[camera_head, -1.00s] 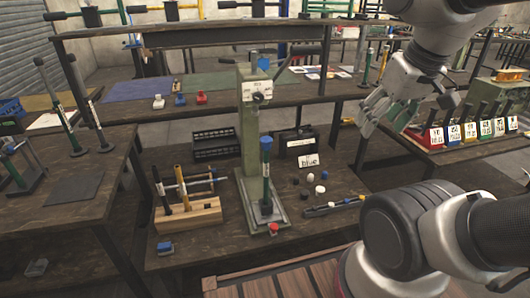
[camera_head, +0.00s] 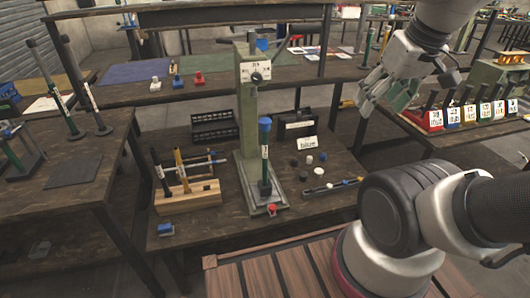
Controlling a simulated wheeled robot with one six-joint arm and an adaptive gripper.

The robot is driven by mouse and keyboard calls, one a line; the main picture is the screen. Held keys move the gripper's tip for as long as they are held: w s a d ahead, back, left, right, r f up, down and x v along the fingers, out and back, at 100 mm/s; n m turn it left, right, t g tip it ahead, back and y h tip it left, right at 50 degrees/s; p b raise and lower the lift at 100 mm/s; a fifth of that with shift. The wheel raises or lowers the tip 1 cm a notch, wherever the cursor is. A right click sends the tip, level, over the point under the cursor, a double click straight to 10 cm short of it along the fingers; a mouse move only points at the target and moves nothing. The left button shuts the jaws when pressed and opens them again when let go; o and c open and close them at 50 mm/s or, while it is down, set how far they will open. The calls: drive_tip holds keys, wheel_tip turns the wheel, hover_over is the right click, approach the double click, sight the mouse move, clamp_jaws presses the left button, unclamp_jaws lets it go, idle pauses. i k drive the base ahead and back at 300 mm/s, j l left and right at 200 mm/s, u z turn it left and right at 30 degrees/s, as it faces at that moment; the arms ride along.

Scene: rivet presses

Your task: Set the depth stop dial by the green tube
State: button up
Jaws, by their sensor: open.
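A press with a pale green column (camera_head: 250,117) stands on the middle bench. Near its top is a white scale plate with a dark round knob (camera_head: 257,78), which looks like the depth stop dial; its setting is too small to read. A dark green tube with a blue top (camera_head: 265,150) stands upright on the press base, in front of the column. My gripper (camera_head: 384,92) is open and empty. It hangs in the air at upper right, well to the right of the press and apart from it.
Colored numbered blocks (camera_head: 467,116) line the right bench. Left bench (camera_head: 105,180) holds upright tools.

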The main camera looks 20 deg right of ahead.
sight(256, 78)
drive_tip(key=j+z, duration=0.3)
drive_tip(key=j, duration=0.4)
drive_tip(key=k+j+z, duration=0.1)
drive_tip(key=j+z, duration=0.2)
drive_tip(key=j, duration=0.4)
